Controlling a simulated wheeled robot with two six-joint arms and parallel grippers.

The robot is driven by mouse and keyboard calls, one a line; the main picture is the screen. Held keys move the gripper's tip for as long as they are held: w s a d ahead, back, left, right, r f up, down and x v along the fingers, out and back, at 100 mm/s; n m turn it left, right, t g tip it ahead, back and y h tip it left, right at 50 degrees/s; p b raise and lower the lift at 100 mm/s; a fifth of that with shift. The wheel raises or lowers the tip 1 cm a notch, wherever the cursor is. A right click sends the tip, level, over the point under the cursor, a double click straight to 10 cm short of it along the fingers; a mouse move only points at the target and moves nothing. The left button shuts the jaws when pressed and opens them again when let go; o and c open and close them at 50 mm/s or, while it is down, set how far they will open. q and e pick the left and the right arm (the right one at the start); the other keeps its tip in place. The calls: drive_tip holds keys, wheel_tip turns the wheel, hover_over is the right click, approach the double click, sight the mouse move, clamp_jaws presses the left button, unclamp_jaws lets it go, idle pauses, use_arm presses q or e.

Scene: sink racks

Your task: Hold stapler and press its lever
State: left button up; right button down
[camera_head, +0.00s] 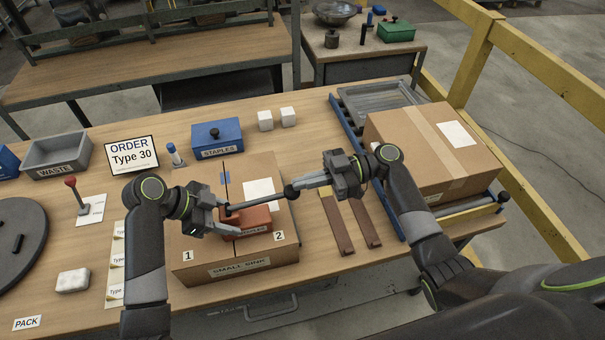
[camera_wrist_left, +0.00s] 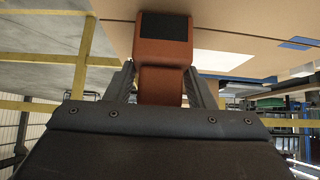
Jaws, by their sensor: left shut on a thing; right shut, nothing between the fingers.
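An orange stapler (camera_head: 248,222) with a long dark lever (camera_head: 262,202) sits on top of the SMALL SINK box (camera_head: 195,250), between the printed marks 1 and 2. My left gripper (camera_head: 226,222) is shut on the stapler's left end. In the left wrist view the stapler (camera_wrist_left: 163,50) shows between the two fingers, with the box top behind it. My right gripper (camera_head: 297,190) is shut and empty, its fingertips at the knobbed right end of the lever. Whether the fingertips touch the knob is hard to tell.
A blue STAPLES box (camera_head: 218,138) and two white blocks (camera_head: 265,120) stand behind the box. Brown strips (camera_head: 338,225) lie to its right. A large taped carton (camera_head: 425,150) sits on rollers at the right. A grey WASTE bin (camera_head: 57,152) stands at the left.

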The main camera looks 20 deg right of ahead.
use_arm(q)
drive_tip(key=shift+s+d, duration=0.1)
use_arm(e)
drive_tip(key=shift+s+d+f, duration=0.1)
drive_tip(key=shift+d+f, duration=0.1)
drive_tip(key=shift+f, duration=0.7)
drive_tip(key=shift+d+f, duration=0.15)
drive_tip(key=shift+f, duration=0.7)
use_arm(q)
drive_tip(key=shift+f, duration=0.1)
use_arm(e)
drive_tip(key=d+r, duration=0.3)
drive_tip(key=d, duration=0.8)
drive_tip(key=shift+r+y, duration=0.3)
drive_tip(key=shift+r, duration=0.05)
